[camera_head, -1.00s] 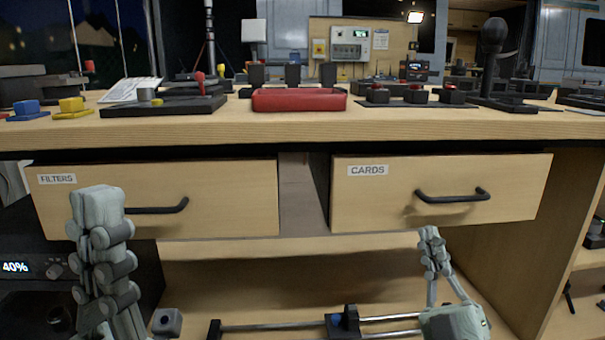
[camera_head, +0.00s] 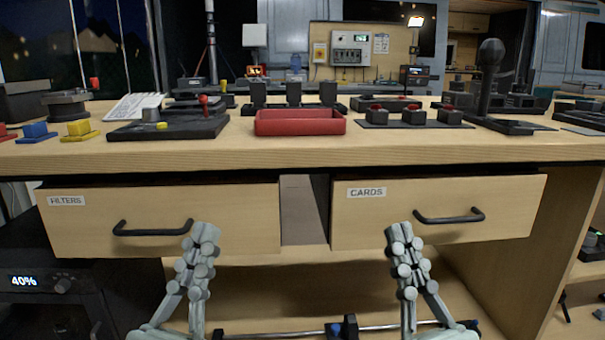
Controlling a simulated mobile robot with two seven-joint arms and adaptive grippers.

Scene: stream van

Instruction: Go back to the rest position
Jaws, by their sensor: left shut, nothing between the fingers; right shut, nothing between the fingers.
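My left gripper (camera_head: 205,232) is shut and empty, upright in front of the lower edge of the drawer labelled FILTERS (camera_head: 80,228). It overlaps the right end of that drawer's black handle in the picture; I cannot tell whether they touch. My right gripper (camera_head: 395,232) is shut and empty, upright in front of the lower left part of the drawer labelled CARDS (camera_head: 365,218). The two grippers stand at about the same height, roughly mirrored. Both drawers stick out a little from under the worktop.
The wooden worktop (camera_head: 300,155) runs across above the drawers. On it stand a red tray (camera_head: 300,122), a black board with a red-tipped lever (camera_head: 170,127) and several red-button boxes. A black device reading 40% (camera_head: 45,290) is at the lower left. A shelf lies below the drawers.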

